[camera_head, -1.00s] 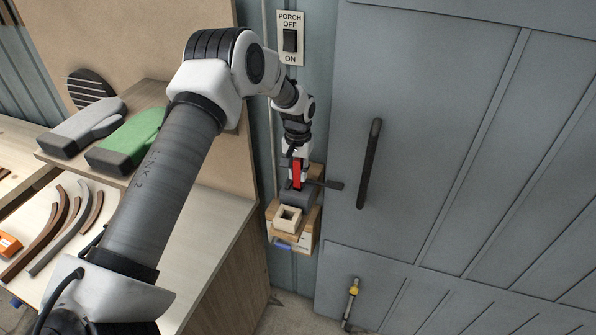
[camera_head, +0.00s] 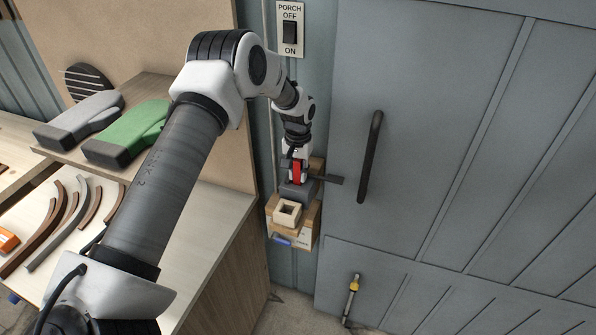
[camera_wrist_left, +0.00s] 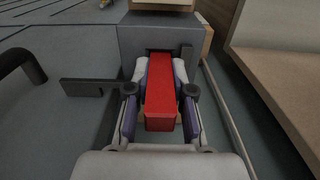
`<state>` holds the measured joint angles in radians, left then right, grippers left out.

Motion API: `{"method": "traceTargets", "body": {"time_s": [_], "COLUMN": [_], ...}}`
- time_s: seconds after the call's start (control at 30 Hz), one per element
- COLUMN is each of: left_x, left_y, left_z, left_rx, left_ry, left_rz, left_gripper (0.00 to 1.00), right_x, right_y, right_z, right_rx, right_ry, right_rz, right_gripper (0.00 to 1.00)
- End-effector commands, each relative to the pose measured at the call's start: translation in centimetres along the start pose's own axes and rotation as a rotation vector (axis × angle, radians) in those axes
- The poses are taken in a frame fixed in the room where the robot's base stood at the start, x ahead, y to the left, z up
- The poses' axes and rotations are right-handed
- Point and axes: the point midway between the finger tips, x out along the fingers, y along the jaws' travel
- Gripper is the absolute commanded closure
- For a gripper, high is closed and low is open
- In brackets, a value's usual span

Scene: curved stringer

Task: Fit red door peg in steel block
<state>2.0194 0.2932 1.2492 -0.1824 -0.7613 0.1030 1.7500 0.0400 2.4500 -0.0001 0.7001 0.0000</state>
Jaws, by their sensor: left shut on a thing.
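The red door peg (camera_head: 297,172) is held upright between the fingers of my left gripper (camera_head: 297,166), which is shut on it. The steel block (camera_head: 293,191) is grey and sits directly below the peg beside the door. In the left wrist view the red peg (camera_wrist_left: 160,97) lies between the fingers of the gripper (camera_wrist_left: 160,74). Its far end meets a dark opening in the steel block (camera_wrist_left: 133,42) and seems to be in its mouth; the depth is hidden. My right gripper is not in view.
A dark latch bar (camera_head: 329,180) sticks out right of the block. A pale square wooden socket (camera_head: 288,222) stands in front of it. The grey door (camera_head: 440,110) with a dark handle (camera_head: 370,155) is to the right. A workbench (camera_head: 205,225) with curved strips and gloves is left.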

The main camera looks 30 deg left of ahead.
Motion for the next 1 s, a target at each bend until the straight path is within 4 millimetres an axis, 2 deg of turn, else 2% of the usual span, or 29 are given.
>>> {"method": "traceTargets", "body": {"time_s": [0.1,0.13,0.2,0.67,0.77,1.0], "left_x": [0.4,0.3,0.3,0.0,-1.3,-7.2], "left_y": [0.0,0.0,0.0,0.0,0.0,-0.1], "left_z": [0.0,0.0,0.0,0.0,-0.1,-0.1], "left_rx": [0.000,0.000,0.000,0.000,0.000,0.001], "left_ry": [0.000,0.000,0.000,0.000,0.002,0.005], "left_rz": [0.000,0.000,0.000,0.000,0.001,0.001], "left_gripper": [1.00,0.71,0.49,0.49,0.49,0.49], "right_x": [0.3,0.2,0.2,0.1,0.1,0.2], "right_y": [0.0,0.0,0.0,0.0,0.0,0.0], "right_z": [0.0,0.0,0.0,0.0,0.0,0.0], "right_rx": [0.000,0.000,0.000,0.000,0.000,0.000], "right_ry": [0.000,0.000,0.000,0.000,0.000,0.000], "right_rz": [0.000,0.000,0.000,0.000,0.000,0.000], "right_gripper": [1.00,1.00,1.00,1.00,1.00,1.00]}}
